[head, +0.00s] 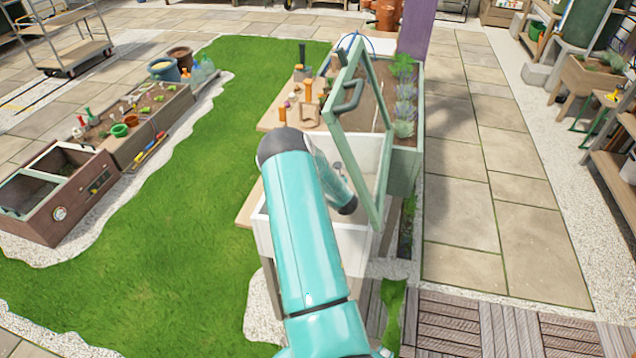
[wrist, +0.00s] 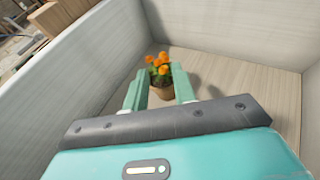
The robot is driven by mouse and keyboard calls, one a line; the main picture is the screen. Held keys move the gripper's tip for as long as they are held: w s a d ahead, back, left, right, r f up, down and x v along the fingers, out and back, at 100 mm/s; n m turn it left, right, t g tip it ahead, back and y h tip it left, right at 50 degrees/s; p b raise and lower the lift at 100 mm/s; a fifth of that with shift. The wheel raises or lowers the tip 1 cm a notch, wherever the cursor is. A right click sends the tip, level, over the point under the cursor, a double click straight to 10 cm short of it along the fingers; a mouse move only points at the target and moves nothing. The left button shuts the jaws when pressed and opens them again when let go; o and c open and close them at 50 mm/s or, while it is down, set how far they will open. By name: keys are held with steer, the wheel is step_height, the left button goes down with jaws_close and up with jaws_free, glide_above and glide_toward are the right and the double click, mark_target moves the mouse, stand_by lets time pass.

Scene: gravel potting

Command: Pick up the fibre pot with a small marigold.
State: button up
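The fibre pot with a small marigold (wrist: 162,92) stands upright inside a pale, light-walled box, in the wrist view. It is a small brown pot with green leaves and orange flowers. My gripper (wrist: 157,84) is open, with its two pale green fingers apart. The pot shows beyond and between the fingertips; I cannot tell how far it is from them. In the head view my teal arm reaches into the white box (head: 262,236), and the pot and gripper are hidden there.
A green-framed lid (head: 361,188) stands raised along the box's right side, close to my arm. The box walls (wrist: 232,32) surround the pot. A wooden table (head: 272,120) with small items lies behind the box. Grass (head: 190,240) is open to the left.

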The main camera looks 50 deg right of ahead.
steer(key=x, duration=0.5)
steer(key=shift+f, duration=0.1)
jaws_close()
